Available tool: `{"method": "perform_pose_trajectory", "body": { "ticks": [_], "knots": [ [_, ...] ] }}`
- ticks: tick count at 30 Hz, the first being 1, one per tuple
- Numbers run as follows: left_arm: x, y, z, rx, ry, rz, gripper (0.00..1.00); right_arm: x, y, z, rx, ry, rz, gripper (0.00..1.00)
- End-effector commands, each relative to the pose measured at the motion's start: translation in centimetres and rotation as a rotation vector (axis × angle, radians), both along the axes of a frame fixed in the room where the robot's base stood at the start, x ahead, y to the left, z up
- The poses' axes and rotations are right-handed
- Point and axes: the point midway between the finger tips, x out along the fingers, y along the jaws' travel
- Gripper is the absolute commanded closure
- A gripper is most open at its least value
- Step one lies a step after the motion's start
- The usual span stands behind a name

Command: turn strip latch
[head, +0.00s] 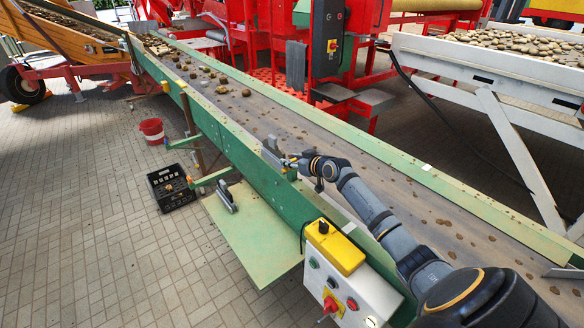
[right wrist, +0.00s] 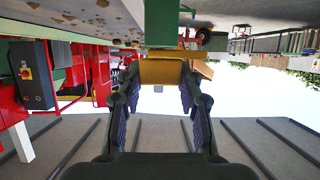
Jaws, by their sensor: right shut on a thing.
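My right gripper (head: 285,162) reaches the near green side wall of the conveyor, at a small grey metal piece (head: 271,152) on its top edge, which I take for the strip latch. The gripper is shut on this part; the exact contact is hard to see. My left gripper is not in view.
The conveyor belt (head: 310,130) carries scattered potatoes and clods. A control box (head: 345,280) with a yellow top stands near my arm. A grey tool-like piece (head: 224,197) lies on the green shelf (head: 250,235). A black crate (head: 170,188) and red bucket (head: 152,131) stand on the paving.

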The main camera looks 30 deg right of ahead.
Motion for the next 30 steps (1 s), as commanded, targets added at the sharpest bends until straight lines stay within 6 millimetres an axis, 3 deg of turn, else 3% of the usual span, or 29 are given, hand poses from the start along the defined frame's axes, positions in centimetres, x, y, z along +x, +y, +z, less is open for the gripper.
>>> {"method": "perform_pose_trajectory", "body": {
  "ticks": [12, 13, 15, 25, 30],
  "knots": [
    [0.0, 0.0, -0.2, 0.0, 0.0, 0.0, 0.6, -0.1, 0.0, -0.1, 0.002, 0.005, 0.006, 0.95],
    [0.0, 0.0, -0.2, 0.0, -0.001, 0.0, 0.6, -0.1, 0.0, -0.2, 0.002, 0.005, 0.006, 0.62],
    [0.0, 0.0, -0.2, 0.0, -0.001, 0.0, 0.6, -0.1, 0.0, -0.2, 0.002, 0.005, 0.006, 0.53],
    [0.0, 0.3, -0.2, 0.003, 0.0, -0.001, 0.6, -0.3, -0.1, 0.0, 0.0, 0.003, 0.005, 0.53],
    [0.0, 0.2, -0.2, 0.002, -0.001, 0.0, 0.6, -2.8, -0.2, 0.9, -0.009, 0.007, 0.01, 0.53]
  ]
}}
